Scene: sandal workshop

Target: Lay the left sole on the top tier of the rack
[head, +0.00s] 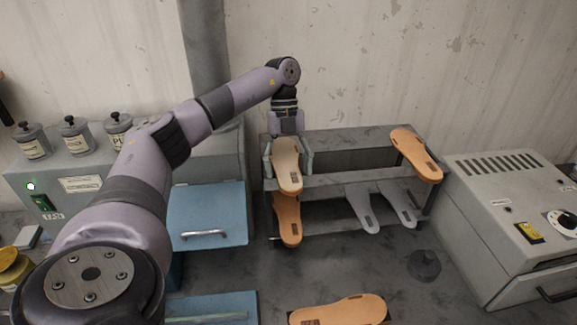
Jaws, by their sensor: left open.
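The rack (350,137) is a grey two-tier metal stand against the wall. A pale cream sole (288,170) is at the left end of its top tier, with its near end sticking out over the front edge. My left gripper (287,158) is open above the rack, with one finger on each side of this sole. The gripper body hides the sole's far end, and I cannot tell whether the fingers touch it. A tan sole (417,157) lies slanted on the right end of the top tier. My right gripper is not in view.
An orange-tan sole (289,222) and two grey sole-shaped pieces (363,207) are on the lower tier. Another tan sole (340,311) lies at the front. A dark round knob-like object (424,266) stands on the bench. A grey machine (510,215) bounds the right, a blue-fronted unit (208,215) the left.

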